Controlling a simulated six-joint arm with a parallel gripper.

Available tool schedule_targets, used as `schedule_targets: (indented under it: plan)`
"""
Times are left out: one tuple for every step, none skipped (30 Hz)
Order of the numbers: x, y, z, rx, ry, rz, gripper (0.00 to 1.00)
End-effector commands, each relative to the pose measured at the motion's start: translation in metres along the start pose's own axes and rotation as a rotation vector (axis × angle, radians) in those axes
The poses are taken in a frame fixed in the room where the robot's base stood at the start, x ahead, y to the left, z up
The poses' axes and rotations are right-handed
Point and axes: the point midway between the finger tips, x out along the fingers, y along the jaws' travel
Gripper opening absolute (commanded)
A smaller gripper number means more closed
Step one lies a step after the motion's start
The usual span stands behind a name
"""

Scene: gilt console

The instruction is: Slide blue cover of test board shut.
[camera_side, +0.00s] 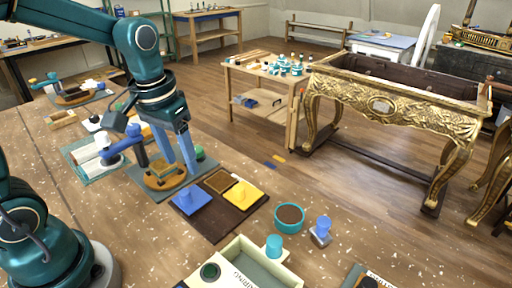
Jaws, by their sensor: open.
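The test board (217,226) is a dark brown plate on the wooden workbench, just left of the picture's middle. The blue cover (187,204), a flat plate with a raised knob, sits at its left side. A yellow cover (247,200) with a similar knob sits at its right side. A brown framed recess (219,181) shows uncovered at the board's back edge. My gripper (181,166) points down with its two blue fingers apart, to the upper left of the blue cover and apart from it. Nothing shows between the fingers.
A round orange-brown base (164,179) with a blue post stands on a grey mat, close beside my fingers. A teal bowl (289,217), a small blue-knobbed block (321,231) and a pale tray (240,249) lie right and front of the board. A green piece (199,153) is behind.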

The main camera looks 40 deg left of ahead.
Motion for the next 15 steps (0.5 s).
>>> schedule_targets:
  plan:
    - [0.010,-0.004,-0.002,-0.016,-0.038,-0.003,0.59]
    - [0.015,-0.005,-0.003,-0.023,-0.056,-0.005,0.59]
    - [0.021,-0.007,-0.004,-0.032,-0.076,-0.006,0.59]
    - [0.024,-0.009,-0.004,-0.037,-0.089,-0.007,0.59]
    - [0.028,-0.010,-0.003,-0.042,-0.102,-0.007,0.59]
    - [0.031,-0.011,-0.002,-0.046,-0.116,-0.008,0.59]
    - [0.033,-0.012,-0.001,-0.049,-0.125,-0.008,0.59]
    - [0.035,-0.013,0.000,-0.052,-0.132,-0.009,0.59]
    - [0.038,-0.013,0.001,-0.054,-0.140,-0.009,0.59]
    - [0.041,-0.014,0.001,-0.056,-0.142,-0.009,0.59]
    - [0.043,-0.014,0.002,-0.058,-0.143,-0.009,0.59]
    - [0.047,-0.014,0.002,-0.058,-0.144,-0.009,0.59]
    - [0.050,-0.014,0.003,-0.058,-0.144,-0.009,0.59]
    - [0.054,-0.014,0.004,-0.058,-0.145,-0.009,0.59]
    - [0.059,-0.014,0.005,-0.057,-0.145,-0.009,0.59]
